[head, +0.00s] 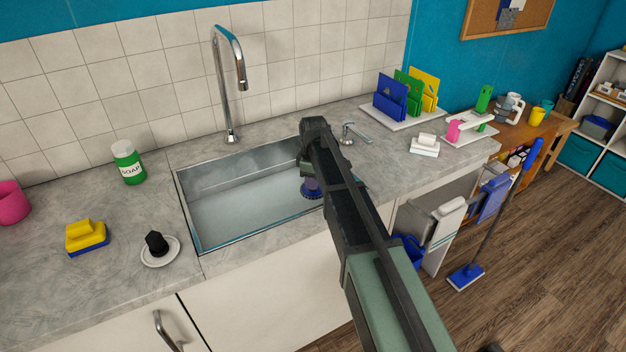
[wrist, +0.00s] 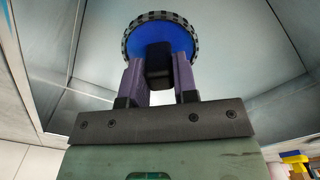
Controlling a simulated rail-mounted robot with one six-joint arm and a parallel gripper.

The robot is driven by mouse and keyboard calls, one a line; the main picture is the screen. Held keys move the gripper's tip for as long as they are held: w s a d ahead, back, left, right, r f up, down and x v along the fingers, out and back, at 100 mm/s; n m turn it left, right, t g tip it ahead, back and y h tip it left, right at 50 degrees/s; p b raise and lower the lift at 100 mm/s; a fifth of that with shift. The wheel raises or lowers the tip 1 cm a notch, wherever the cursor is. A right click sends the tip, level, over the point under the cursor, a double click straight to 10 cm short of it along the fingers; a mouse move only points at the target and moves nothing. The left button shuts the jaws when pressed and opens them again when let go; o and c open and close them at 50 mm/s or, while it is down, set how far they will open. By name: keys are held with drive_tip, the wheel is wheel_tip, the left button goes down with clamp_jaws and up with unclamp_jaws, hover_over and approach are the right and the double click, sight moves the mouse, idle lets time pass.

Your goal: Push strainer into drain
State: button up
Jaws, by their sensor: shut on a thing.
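My gripper (head: 309,182) is low inside the sink (head: 225,205), near its right end. In the wrist view its two purple fingers (wrist: 159,78) are shut on the black knob of the strainer (wrist: 148,33). The strainer is a blue disc with a dark toothed rim. In the head view, only part of the strainer (head: 313,194) shows below the fingers, low in the basin. I cannot tell whether it touches the sink floor. The drain is not visible in either view.
The faucet (head: 227,85) rises behind the sink. A white block (head: 425,144) lies to the right. The sink's left part is clear.

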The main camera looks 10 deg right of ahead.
sight(313, 194)
drive_tip(key=shift+f+b, duration=2.95)
drive_tip(key=shift+f, duration=0.15)
drive_tip(key=shift+f, duration=0.15)
drive_tip(key=shift+f+b, duration=0.5)
drive_tip(key=shift+b, duration=0.1)
drive_tip(key=shift+f+b, duration=0.5)
drive_tip(key=shift+b, duration=0.05)
drive_tip(key=shift+f, duration=0.1)
clamp_jaws()
idle(0.4)
drive_tip(key=o, duration=1.5)
unclamp_jaws()
drive_tip(key=shift+c, duration=0.2)
